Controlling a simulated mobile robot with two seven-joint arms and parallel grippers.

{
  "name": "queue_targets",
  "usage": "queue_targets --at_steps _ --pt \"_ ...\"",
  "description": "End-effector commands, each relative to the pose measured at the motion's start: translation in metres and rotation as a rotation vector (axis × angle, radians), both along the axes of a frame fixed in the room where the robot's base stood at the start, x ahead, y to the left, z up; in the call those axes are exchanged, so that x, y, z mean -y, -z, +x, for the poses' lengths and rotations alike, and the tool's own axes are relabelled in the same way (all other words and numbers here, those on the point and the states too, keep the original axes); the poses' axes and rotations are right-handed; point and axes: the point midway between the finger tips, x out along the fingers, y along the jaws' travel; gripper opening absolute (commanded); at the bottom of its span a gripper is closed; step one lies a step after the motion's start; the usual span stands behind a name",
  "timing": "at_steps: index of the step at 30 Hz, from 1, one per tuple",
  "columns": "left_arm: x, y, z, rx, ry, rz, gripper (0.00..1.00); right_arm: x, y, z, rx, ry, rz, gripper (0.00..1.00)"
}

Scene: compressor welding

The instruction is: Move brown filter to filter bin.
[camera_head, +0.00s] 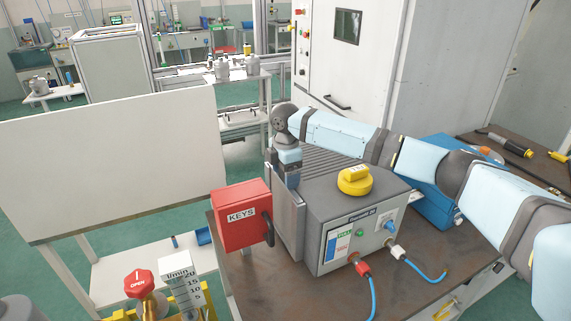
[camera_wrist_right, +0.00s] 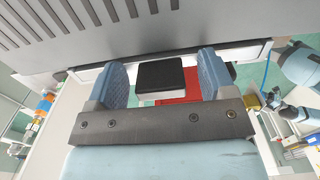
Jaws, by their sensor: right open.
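My right gripper (camera_head: 290,170) points down at the far left side of the grey welding machine, behind the red KEYS box; its tips are partly hidden in the head view. In the right wrist view my right gripper (camera_wrist_right: 162,78) has its two blue fingers apart. A small block with a dark top and white side (camera_wrist_right: 160,76) shows between the fingers, with no clear contact. I cannot tell whether this block is the filter. No brown filter and no marked filter bin can be made out. My left gripper is not in the head view.
The grey machine (camera_head: 345,228) with a yellow knob (camera_head: 355,180) stands on a brown table (camera_head: 270,282). The red KEYS box (camera_head: 242,213) stands in front of the gripper. A white board (camera_head: 110,160) fills the left. Blue hoses (camera_head: 425,272) leave the machine's front.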

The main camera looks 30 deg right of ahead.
Motion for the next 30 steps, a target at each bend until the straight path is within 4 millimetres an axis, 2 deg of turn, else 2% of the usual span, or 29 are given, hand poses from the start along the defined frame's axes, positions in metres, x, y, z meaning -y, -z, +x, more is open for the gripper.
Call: queue_targets --at_steps 7,8,14,15,16,21,22,26,27,30 --pt "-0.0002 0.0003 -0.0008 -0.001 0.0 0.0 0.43 -0.0001 0.0007 0.0001 0.0 0.0 0.0 0.77" --pt "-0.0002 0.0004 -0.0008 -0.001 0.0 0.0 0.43 -0.0001 0.0007 0.0001 0.0 0.0 0.0 0.72" --pt "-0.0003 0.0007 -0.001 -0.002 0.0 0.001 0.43 -0.0002 0.0004 0.0001 0.001 0.0 0.0 0.26" --pt "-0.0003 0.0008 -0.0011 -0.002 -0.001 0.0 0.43 -0.0002 0.0004 0.0001 0.001 0.0 0.0 0.22" --pt "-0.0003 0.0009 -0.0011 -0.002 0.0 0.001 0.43 -0.0002 0.0002 0.0002 0.001 0.0 0.0 0.44" --pt "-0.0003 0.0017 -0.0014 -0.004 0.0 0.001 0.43 -0.0002 0.0 0.0002 0.001 0.0 0.0 0.07" --pt "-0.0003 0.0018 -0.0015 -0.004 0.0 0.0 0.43 -0.0002 0.0 0.0002 0.001 0.0 0.0 0.4" --pt "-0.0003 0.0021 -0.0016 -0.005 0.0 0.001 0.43 -0.0002 0.0 0.0002 0.001 0.0 0.0 0.1" --pt "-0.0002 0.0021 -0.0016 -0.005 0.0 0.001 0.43 -0.0001 0.0 0.0002 0.001 0.0 0.0 0.07" --pt "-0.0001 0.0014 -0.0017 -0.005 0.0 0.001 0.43 -0.0001 -0.0006 0.0002 0.001 0.0 0.0 0.07"
